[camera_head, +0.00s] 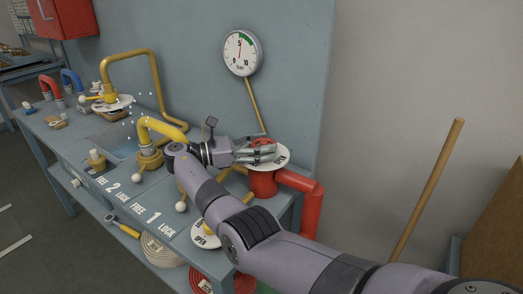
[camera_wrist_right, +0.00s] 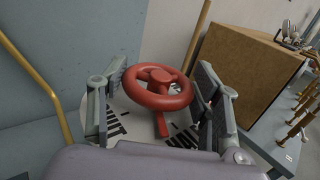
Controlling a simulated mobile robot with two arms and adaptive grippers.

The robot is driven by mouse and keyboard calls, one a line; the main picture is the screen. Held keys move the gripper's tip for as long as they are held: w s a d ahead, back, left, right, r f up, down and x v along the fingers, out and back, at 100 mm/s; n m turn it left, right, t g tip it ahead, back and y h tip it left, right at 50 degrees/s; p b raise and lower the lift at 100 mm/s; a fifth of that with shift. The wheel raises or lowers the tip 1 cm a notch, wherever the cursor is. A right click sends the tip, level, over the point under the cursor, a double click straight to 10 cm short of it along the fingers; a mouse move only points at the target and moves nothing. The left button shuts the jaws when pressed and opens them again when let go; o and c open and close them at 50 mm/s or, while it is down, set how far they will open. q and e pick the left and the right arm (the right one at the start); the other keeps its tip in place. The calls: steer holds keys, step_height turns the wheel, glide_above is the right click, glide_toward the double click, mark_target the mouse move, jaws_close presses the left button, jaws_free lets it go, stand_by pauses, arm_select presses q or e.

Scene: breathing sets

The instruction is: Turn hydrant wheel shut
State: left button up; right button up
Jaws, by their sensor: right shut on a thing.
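The red hydrant wheel (camera_head: 262,141) is on top of the red hydrant (camera_head: 262,184) at the right end of the bench. In the right wrist view the round spoked wheel (camera_wrist_right: 160,75) lies between my fingers, above a white marked disc (camera_head: 283,157). A red pointer shows over the disc in that view. My right gripper (camera_head: 268,151) reaches in at the wheel and is shut on it; the exact contact points are partly hidden. In the right wrist view the fingers (camera_wrist_right: 158,100) flank the wheel. My left gripper is not in view.
A pressure gauge (camera_head: 242,52) hangs on the panel behind. Yellow pipes (camera_head: 155,85) and a water basin (camera_head: 125,148) are left of my arm. A red pipe (camera_head: 309,205) runs right of the hydrant. A wooden pole (camera_head: 427,190) leans farther right.

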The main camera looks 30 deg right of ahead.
mark_target(262, 143)
stand_by(0.3)
steer(key=o, duration=1.2)
step_height(262, 143, up, 10)
